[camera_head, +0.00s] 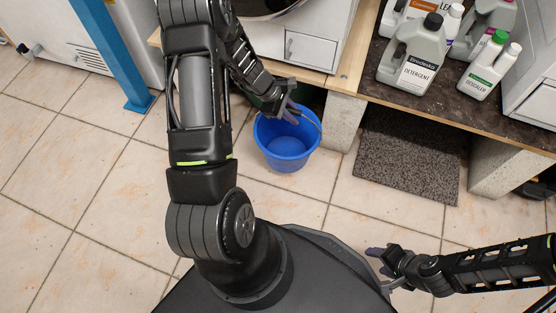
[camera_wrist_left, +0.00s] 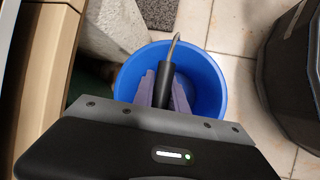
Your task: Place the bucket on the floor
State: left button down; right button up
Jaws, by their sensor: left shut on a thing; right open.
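The blue bucket (camera_head: 287,146) shows below the wooden shelf in the head view, upright and seemingly empty. Whether its base touches the tiled floor (camera_head: 285,205) I cannot tell. My left gripper (camera_head: 290,112) is at the bucket's upper rim and is shut on its handle. In the left wrist view the bucket (camera_wrist_left: 211,85) is beneath the fingers (camera_wrist_left: 165,90), which clasp the dark grip of the wire handle (camera_wrist_left: 164,83). My right gripper (camera_head: 378,262) is open and empty, low at the right, away from the bucket.
A concrete block (camera_head: 343,120) stands close to the bucket's right, with a grey mat (camera_head: 410,155) beyond it. Several bottles, including a detergent jug (camera_head: 412,62), stand on the dark shelf. A blue post (camera_head: 112,50) is at the left. Floor in front of the bucket is clear.

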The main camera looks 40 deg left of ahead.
pick_arm(q)
notch_tip(320, 180, down, 6)
jog(key=b, duration=0.2)
jog(key=shift+b, duration=0.4)
jog(key=shift+f, duration=0.1)
jog(key=shift+f+b, duration=0.85)
jog(key=shift+f, duration=1)
jog(key=shift+f, duration=0.2)
jog(key=c, duration=1.3)
grip_release()
jog(key=shift+c, duration=0.2)
jog(key=shift+r, duration=0.15)
